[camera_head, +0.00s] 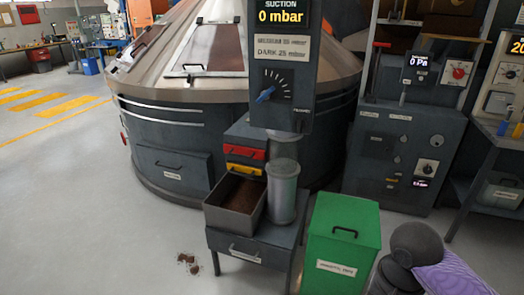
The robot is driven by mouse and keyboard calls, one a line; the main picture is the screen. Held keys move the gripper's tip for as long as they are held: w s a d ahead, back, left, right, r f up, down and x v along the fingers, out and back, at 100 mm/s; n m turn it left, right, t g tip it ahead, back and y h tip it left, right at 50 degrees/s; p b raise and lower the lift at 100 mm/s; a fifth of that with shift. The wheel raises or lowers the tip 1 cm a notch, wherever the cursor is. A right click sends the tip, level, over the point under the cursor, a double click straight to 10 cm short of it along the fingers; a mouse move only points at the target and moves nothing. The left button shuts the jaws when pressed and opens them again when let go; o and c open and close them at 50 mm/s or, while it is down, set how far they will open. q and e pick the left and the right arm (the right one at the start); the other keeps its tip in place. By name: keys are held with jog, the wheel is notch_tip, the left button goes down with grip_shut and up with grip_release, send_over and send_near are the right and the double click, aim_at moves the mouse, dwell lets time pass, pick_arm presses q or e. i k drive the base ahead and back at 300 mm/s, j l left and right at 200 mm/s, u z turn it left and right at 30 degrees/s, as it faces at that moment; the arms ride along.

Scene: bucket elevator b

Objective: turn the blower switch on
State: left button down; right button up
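No label reading "blower" is legible, so I cannot tell which control is the blower switch. A dark control post in the middle carries a suction display (281,14) reading 0 mbar and a blue-handled knob (266,94) with a dial scale. Neither of my grippers shows.
A green lidded bin (342,245) stands in front of the cabinet. A low stand (250,246) holds an open box of brown granules (239,195) and a clear cylinder (282,190). Brown crumbs (188,261) lie on the floor. The left floor is free. My own arm shows bottom right.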

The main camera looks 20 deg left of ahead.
aim_at(300, 123)
jog(key=u, duration=0.3)
jog(key=i+j, duration=0.3)
jog(key=i, duration=0.15)
jog(key=i+j, duration=0.25)
jog(key=i, duration=0.25)
jog(key=i+j+u, duration=0.1)
jog(key=i+j, duration=0.2)
jog(key=i, duration=0.15)
jog(key=i+j, duration=0.2)
jog(key=i, duration=0.3)
